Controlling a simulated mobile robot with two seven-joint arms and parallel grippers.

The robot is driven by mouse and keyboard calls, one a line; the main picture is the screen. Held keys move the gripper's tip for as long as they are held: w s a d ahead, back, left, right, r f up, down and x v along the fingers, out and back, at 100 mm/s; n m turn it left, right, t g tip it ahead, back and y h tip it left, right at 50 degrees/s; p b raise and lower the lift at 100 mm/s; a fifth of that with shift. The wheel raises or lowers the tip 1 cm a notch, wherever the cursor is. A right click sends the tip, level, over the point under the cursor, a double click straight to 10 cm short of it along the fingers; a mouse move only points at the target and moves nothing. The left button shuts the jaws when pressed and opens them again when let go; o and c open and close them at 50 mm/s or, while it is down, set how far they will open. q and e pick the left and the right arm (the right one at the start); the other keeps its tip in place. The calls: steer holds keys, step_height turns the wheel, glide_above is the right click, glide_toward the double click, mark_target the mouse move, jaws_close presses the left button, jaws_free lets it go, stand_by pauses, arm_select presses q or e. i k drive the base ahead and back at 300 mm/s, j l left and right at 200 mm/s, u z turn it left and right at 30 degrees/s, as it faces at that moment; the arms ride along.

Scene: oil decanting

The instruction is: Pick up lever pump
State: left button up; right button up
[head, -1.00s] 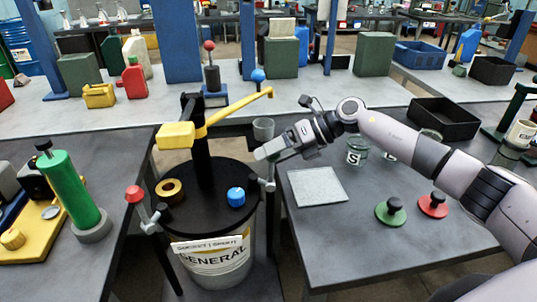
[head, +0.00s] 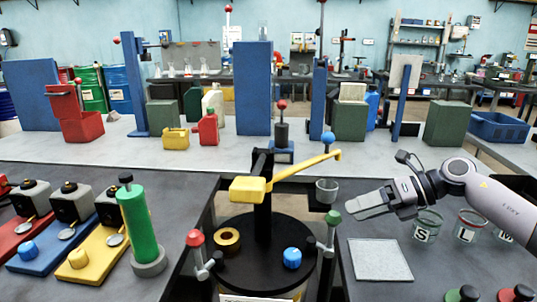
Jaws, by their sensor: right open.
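A pump with a black upright post (head: 263,215), a yellow block and a long yellow lever (head: 305,167) stands on the black lid (head: 262,262) of a drum. The lever slopes up to the right, and a small grey cup (head: 327,190) is below its far end. My right gripper (head: 362,206) is open and empty, to the right of the cup and apart from the pump. It points left, above the dark bench. My left gripper is not in view.
On the lid are a brass ring (head: 227,239), a blue cap (head: 292,257) and red- and green-topped clamps. A green cylinder (head: 139,228) stands at left. A pale square plate (head: 379,260) and lettered jars (head: 427,225) are at right.

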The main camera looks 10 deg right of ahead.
mark_target(131, 200)
steer(key=k, duration=1)
